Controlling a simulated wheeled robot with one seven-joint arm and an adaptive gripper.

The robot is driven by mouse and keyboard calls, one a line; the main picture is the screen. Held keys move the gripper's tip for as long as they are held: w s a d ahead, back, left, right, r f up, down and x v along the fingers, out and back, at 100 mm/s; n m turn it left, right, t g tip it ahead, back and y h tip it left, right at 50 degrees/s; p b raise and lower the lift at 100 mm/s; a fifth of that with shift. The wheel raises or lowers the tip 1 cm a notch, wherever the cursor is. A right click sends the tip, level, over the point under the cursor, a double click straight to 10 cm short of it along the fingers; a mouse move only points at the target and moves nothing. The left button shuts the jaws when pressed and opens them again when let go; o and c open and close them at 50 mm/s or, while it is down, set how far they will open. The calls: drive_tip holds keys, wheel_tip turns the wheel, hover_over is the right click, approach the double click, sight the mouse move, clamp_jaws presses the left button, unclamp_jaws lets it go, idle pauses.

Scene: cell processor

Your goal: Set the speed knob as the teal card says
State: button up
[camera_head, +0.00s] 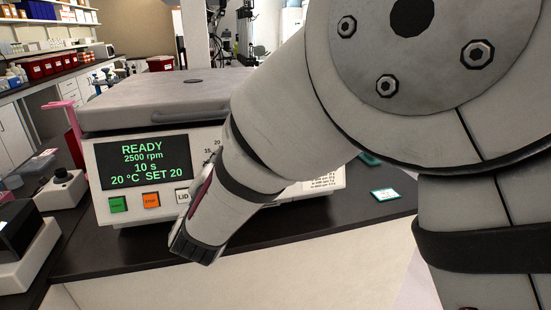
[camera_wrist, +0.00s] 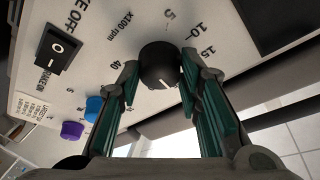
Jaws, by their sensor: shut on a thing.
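The black speed knob (camera_wrist: 159,58) is in the wrist view, in a dial marked 5, 10, 15, 40 and "x100 rpm". Its white mark faces the lower edge of that picture. My gripper (camera_wrist: 161,76) is shut on the knob, one teal-padded finger on each side. In the head view my arm hides the knob and gripper. The cell processor (camera_head: 155,145) has a lit screen (camera_head: 148,164) reading READY, 2500 rpm, 10 s, 20 °C, SET 20. A teal-edged card (camera_head: 385,194) lies on the bench to the right; its writing is too small to read.
In the wrist view a black rocker switch (camera_wrist: 58,47), a blue knob (camera_wrist: 94,104) and a purple knob (camera_wrist: 72,130) are beside the dial. Green (camera_head: 118,204) and orange (camera_head: 151,200) buttons are below the screen. Another teal item (camera_head: 369,158) is partly behind my arm.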

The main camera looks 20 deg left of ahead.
drive_tip(key=shift+m+h, duration=0.4)
drive_tip(key=shift+m, duration=0.3)
drive_tip(key=o, duration=1.2)
drive_tip(key=shift+c, duration=0.2)
drive_tip(key=shift+s, duration=0.1)
drive_tip(key=v, duration=1.1)
drive_tip(key=shift+s+d+r, duration=0.15)
drive_tip(key=shift+s+r, duration=0.05)
drive_tip(key=shift+s, duration=0.15)
